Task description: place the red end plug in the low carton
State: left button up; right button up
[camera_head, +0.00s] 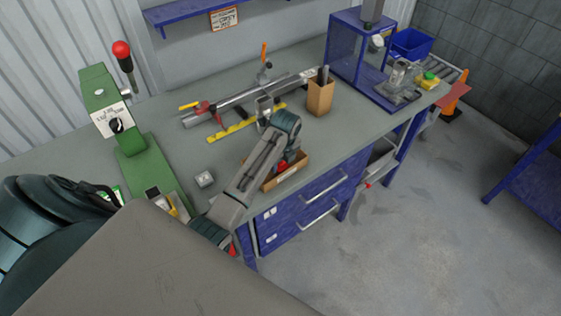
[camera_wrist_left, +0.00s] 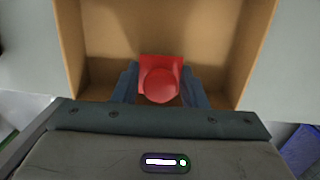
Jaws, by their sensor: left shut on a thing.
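The red end plug (camera_wrist_left: 160,84) sits between the two fingers of my left gripper (camera_wrist_left: 160,92) in the left wrist view. The gripper is shut on it. The low carton (camera_wrist_left: 70,45) is a brown open box, and its walls surround the plug in that view. In the head view the plug shows as a small red patch (camera_head: 282,166) at the carton (camera_head: 289,177), near the table's front edge. My left arm partly covers both. I cannot tell whether the plug touches the carton floor. My right gripper is not in view.
A tall brown carton (camera_head: 320,97) with dark rods stands behind the low carton. A metal rail (camera_head: 255,92) and a yellow strip (camera_head: 232,130) lie at the back. A blue-framed enclosure (camera_head: 357,55) stands right.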

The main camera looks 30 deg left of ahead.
pick_arm(q)
jog(key=shift+f, duration=0.7)
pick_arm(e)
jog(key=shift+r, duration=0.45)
pick_arm(q)
jog(key=shift+f, duration=0.15)
jog(key=o, duration=1.1)
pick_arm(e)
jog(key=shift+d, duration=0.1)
